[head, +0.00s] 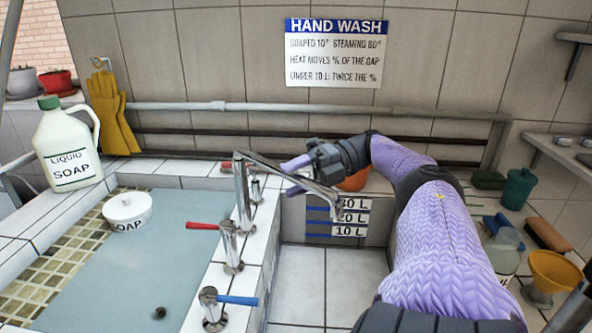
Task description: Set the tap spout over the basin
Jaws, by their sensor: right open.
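The chrome tap spout (290,178) rises from the tiled divider and reaches right, its end over the empty tiled basin (325,285). That basin's back wall has 10 L, 20 L and 30 L marks (338,218). My right gripper (292,168) is open at the spout, with a purple finger just behind or above its arm. I cannot tell whether they touch. The red-handled tap (227,245) and blue-handled tap (214,308) stand on the divider nearer me. My left gripper is out of view.
A water-filled basin (150,265) at left holds a white soap pot (128,211). An orange bowl (355,180) is behind my right gripper. A funnel (553,273), brush (547,235) and green cup (518,188) crowd the right.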

